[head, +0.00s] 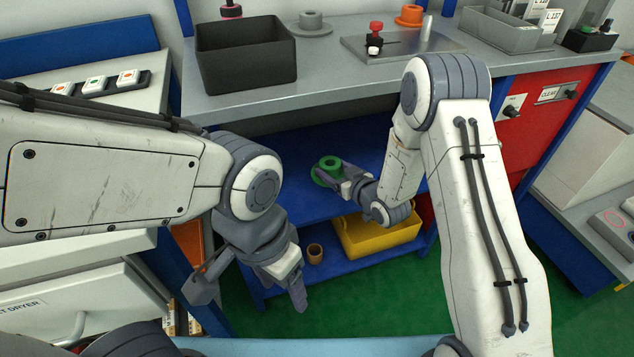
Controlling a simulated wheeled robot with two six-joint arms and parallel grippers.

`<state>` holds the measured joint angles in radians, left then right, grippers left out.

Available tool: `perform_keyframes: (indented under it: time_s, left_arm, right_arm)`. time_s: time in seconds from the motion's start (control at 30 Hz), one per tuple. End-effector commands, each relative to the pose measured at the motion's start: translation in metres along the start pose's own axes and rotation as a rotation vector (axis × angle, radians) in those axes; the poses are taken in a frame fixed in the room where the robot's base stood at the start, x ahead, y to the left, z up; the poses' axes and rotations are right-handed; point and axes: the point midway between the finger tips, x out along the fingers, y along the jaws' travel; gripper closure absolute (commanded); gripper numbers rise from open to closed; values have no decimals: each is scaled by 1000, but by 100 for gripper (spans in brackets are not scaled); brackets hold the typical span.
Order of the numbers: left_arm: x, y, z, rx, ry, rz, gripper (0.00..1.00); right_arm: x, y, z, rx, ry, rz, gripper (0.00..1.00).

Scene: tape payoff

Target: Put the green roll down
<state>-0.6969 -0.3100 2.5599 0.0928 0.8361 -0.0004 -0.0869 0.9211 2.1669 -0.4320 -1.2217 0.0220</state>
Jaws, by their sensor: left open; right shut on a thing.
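The green roll (329,166) is in my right gripper (340,174), over the blue middle shelf (290,150) under the grey worktop. The gripper is shut on the roll's side, and its fingers hide part of it. I cannot tell whether the roll touches the shelf. My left gripper (250,291) is open and empty, pointing down at the lower left, in front of the shelves.
A black bin (245,68), a grey roll (311,22), an orange roll (410,15) and a metal plate (365,48) are on the worktop (330,85). A yellow crate (380,238) and a small brown roll (315,253) are on the lower shelf.

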Motion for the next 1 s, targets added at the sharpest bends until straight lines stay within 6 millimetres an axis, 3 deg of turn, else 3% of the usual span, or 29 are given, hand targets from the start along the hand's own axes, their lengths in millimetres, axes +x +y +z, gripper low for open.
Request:
perform_keyframes:
  time_s: [0.1,0.3,0.47,0.7,1.0]
  left_arm:
    - [10,-1,1,0,0,0,34]
    - [16,-1,1,0,0,0,34]
    - [19,-1,1,0,0,0,34]
    - [32,-2,2,0,0,0,34]
    - [32,-2,2,0,0,0,34]
  right_arm:
    - [28,-15,11,-1,3,-4,100]
    - [53,-27,17,1,1,0,100]
    - [58,-28,25,2,-1,2,100]
    - [68,-28,57,2,0,2,100]
    - [68,-28,57,1,1,2,100]
